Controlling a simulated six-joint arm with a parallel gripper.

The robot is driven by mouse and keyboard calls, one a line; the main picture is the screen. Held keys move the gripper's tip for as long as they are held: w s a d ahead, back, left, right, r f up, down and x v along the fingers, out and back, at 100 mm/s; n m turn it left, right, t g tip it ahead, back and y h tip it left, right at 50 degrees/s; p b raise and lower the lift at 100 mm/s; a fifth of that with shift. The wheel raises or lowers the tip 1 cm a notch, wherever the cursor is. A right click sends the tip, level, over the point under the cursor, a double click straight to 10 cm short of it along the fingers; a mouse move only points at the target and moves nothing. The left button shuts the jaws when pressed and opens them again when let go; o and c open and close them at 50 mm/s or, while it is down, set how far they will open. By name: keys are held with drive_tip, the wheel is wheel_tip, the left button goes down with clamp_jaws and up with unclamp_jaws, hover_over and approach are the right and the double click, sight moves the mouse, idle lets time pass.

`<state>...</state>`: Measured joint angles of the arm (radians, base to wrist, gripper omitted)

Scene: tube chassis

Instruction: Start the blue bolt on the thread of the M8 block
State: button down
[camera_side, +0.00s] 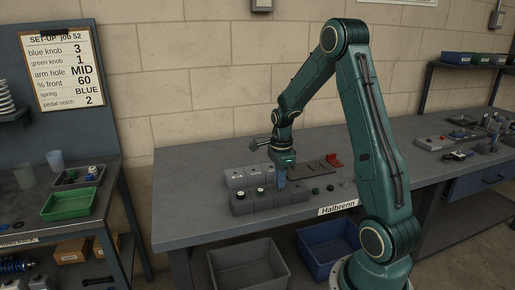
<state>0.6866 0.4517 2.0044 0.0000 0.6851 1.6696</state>
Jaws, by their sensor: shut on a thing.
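My gripper (281,176) points down over the work table, shut on a small blue thing that I take to be the blue bolt (281,181). It is mostly hidden between the fingers. It is just above or at the right part of a row of dark grey blocks (263,201). I cannot tell whether the bolt touches a block. Behind stands a row of lighter grey blocks (235,178). No block label is readable, so I cannot tell which one is the M8 block.
A brown plate (312,169) and a red part (333,161) lie right of my gripper. Small dark parts (316,191) lie near the front edge. Grey and blue bins (248,263) stand below. The table's left end is clear.

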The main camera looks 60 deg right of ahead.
drive_tip(key=shift+r, duration=1.8)
drive_tip(key=w+d+r, duration=0.1)
drive_tip(key=w, duration=0.8)
drive_tip(key=w+d+r, duration=0.1)
drive_tip(key=w+r, duration=0.1)
drive_tip(key=w, duration=0.7)
drive_tip(key=shift+w+d, duration=0.2)
drive_tip(key=shift+d, duration=0.2)
drive_tip(key=shift+f, duration=0.25)
drive_tip(key=shift+f, duration=1.4)
drive_tip(key=shift+f, duration=2.15)
